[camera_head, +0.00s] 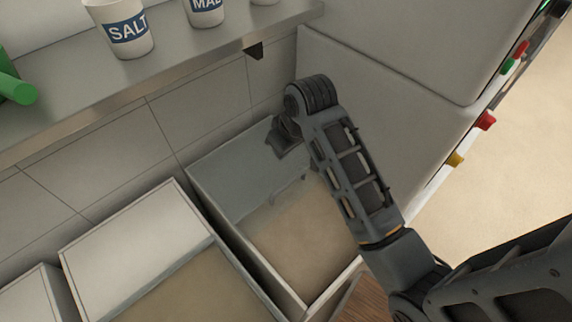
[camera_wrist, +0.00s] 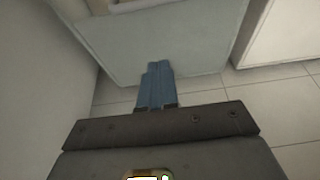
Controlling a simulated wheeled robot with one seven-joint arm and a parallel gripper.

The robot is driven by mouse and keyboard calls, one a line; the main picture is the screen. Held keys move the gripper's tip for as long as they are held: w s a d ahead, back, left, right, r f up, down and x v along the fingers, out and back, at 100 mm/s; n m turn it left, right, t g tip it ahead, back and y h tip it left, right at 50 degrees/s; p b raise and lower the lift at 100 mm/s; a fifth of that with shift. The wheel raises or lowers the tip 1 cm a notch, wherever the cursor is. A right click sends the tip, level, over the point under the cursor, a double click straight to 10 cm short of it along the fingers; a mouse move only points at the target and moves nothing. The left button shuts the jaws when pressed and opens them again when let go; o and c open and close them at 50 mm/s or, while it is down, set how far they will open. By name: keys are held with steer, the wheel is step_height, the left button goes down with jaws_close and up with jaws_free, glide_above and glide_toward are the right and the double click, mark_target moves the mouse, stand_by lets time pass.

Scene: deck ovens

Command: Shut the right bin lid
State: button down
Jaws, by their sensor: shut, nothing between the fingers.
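The right bin (camera_head: 262,282) stands open on the right of the row, with pale brown contents showing inside. Its lid appears to be the grey-blue panel (camera_head: 225,172) at the back of the bin, raised and leaning by the tiled wall. A thin handle (camera_head: 289,190) shows near its lower right part. My gripper (camera_head: 281,138) is at the upper right edge of this panel, partly hidden behind my wrist. In the wrist view my gripper (camera_wrist: 157,72) is shut and empty, its blue fingers overlapping a pale panel (camera_wrist: 150,40). I cannot tell whether they touch it.
A steel shelf (camera_head: 170,68) with a salt tub (camera_head: 122,28) and other tubs runs above the bins. Another bin (camera_head: 66,262) stands on the left. A large pale oven body (camera_head: 400,105) with coloured knobs stands close on the right. A tiled wall (camera_head: 120,152) is behind.

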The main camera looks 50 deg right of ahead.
glide_above(285, 175)
steer(key=w+a, duration=0.1)
steer(key=a, duration=0.2)
steer(key=f, duration=0.8)
steer(key=shift+w+d+f, duration=0.1)
steer(key=shift+d+f, duration=0.1)
steer(key=shift+f, duration=0.15)
steer(key=s, duration=0.1)
steer(key=s+f, duration=0.1)
steer(key=shift+s+a+p, duration=0.3)
steer(key=shift+a+p, duration=0.05)
steer(key=shift+s+a+f, duration=0.1)
steer(key=shift+s+f, duration=0.1)
steer(key=shift+s, duration=0.35)
